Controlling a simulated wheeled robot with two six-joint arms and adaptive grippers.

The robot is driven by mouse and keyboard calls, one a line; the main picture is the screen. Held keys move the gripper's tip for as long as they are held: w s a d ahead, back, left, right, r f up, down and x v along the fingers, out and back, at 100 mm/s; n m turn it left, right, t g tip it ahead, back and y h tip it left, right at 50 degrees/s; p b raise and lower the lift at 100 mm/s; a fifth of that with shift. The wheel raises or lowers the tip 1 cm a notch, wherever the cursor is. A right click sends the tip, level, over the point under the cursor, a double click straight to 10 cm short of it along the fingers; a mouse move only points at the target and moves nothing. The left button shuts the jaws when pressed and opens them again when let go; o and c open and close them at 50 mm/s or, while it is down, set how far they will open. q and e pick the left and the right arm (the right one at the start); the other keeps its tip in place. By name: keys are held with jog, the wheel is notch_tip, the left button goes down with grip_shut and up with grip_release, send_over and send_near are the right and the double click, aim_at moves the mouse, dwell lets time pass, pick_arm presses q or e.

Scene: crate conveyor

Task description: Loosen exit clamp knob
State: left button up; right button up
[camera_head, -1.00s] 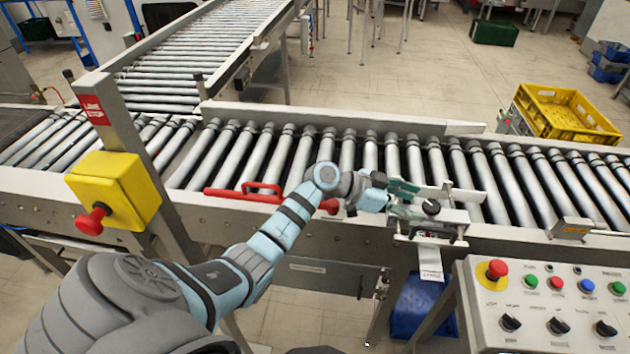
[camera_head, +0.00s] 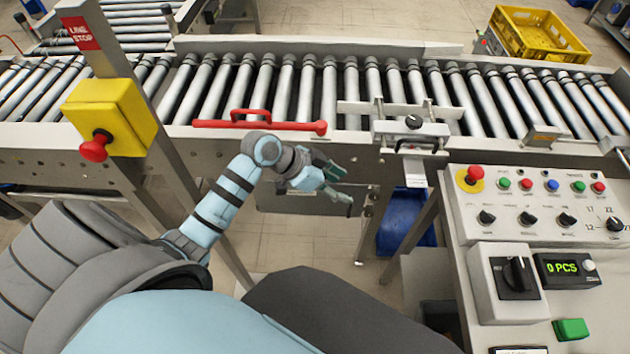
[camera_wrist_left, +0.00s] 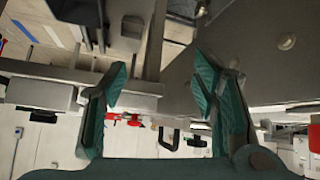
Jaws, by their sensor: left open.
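The exit clamp (camera_head: 430,131) is a grey metal block on the near rail of the roller conveyor, with a flat bar reaching over the rollers. Its small black knob (camera_head: 413,121) sits on top and is uncovered in the head view. My left gripper (camera_head: 338,187) is below and to the left of the clamp, in front of the conveyor's side, apart from the knob. Its teal fingers are open and empty; they also show spread apart in the left wrist view (camera_wrist_left: 158,85). I cannot surely pick out the knob there. My right gripper is not in view.
A red bar handle (camera_head: 262,124) lies along the near rail left of the clamp. A yellow line-stop box (camera_head: 112,115) stands on a post at left. A control panel (camera_head: 530,205) is at right. A yellow crate (camera_head: 535,36) is beyond the conveyor.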

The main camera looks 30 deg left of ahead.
pick_arm(q)
jog(key=s+f+n+g+y, duration=0.1)
jog(key=s+f+n+y, duration=0.1)
jog(key=s+f, duration=0.3)
jog(key=s+y, duration=0.1)
jog(key=s, duration=0.3)
jog(key=shift+a, duration=0.3)
jog(key=shift+s+f, duration=0.1)
